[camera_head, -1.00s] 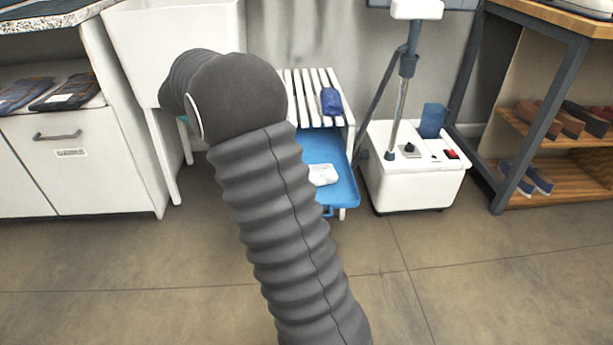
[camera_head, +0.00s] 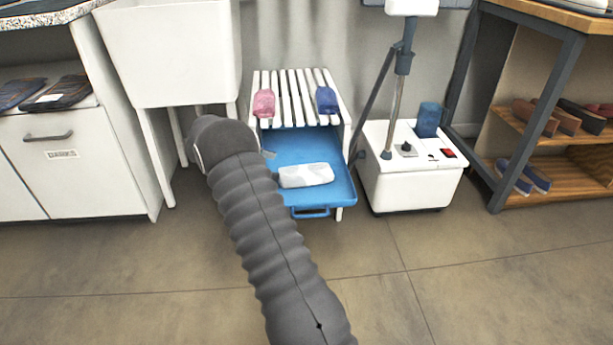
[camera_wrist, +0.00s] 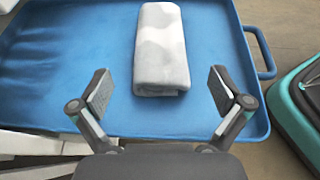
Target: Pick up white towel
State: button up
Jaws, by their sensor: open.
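The white towel (camera_head: 306,175) is a folded, pale bundle with faint grey patches. It lies on the blue tray (camera_head: 336,190) below a white slatted rack. The wrist view shows the towel (camera_wrist: 161,50) lengthwise at upper centre, on the blue tray (camera_wrist: 60,50). My gripper (camera_wrist: 160,93) is open and empty in the wrist view, one finger to each side of the towel's near end. The fingers appear apart from the towel. In the head view my arm covers the tray's left side and hides most of the gripper.
The slatted rack (camera_head: 295,97) holds a pink bundle (camera_head: 263,103) and a blue bundle (camera_head: 327,100). A white sink (camera_head: 170,55) stands left and a white steamer base (camera_head: 410,180) right. A teal-edged item (camera_wrist: 300,105) lies beside the tray in the wrist view. The front floor is clear.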

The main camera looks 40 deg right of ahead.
aim_at(292, 170)
jog(key=shift+b+x, duration=0.65)
jog(key=shift+x, duration=3.65)
jog(key=shift+a+f, duration=0.1)
jog(key=shift+f, duration=0.1)
jog(key=c, duration=1.1)
jog(key=shift+o, duration=0.2)
